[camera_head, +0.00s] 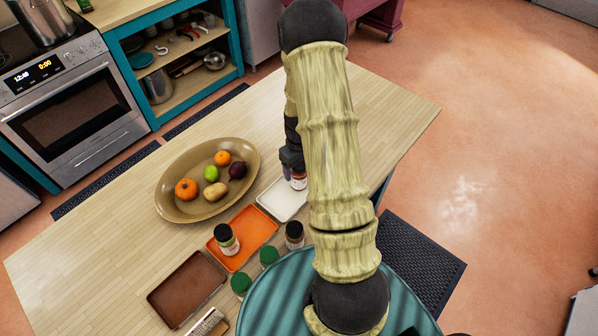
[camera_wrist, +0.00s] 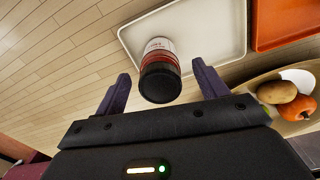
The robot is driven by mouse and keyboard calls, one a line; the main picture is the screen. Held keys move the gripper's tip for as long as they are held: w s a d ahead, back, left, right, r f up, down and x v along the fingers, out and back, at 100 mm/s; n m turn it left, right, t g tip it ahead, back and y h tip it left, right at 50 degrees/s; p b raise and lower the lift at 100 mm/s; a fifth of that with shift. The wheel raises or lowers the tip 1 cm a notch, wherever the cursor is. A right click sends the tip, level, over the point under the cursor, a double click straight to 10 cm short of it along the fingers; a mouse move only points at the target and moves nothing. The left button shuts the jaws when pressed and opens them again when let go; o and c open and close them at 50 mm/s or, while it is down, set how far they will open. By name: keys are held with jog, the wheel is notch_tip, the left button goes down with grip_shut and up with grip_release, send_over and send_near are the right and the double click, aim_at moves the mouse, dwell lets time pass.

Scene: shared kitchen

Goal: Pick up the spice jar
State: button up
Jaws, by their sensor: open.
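A spice jar (camera_wrist: 158,68) with a dark lid and a red and white label stands on the white tray (camera_wrist: 215,50) in the wrist view. My gripper (camera_wrist: 161,78) is open, with one purple finger on each side of the jar's near end; I see no clear contact. In the head view the jar (camera_head: 299,182) shows only partly beside my arm, at the white tray (camera_head: 278,208), and my gripper (camera_head: 289,170) is mostly hidden there.
An orange tray (camera_head: 262,226) holds another jar (camera_head: 227,241). A dark-capped jar (camera_head: 294,235) and green-lidded jars (camera_head: 269,255) stand nearby. A brown tray (camera_head: 187,284) and an oval fruit bowl (camera_head: 172,205) are to the left. The far worktop (camera_head: 395,100) is clear.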

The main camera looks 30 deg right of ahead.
jog(key=shift+f, duration=1.1)
jog(key=c, duration=1.2)
jog(key=shift+r, duration=0.1)
jog(key=shift+w+r, duration=0.1)
jog(key=shift+r, duration=0.4)
notch_tip(320, 180, up, 8)
jog(key=b, duration=0.2)
jog(key=shift+r+b, duration=0.15)
jog(key=shift+b, duration=0.2)
jog(key=shift+r, duration=0.3)
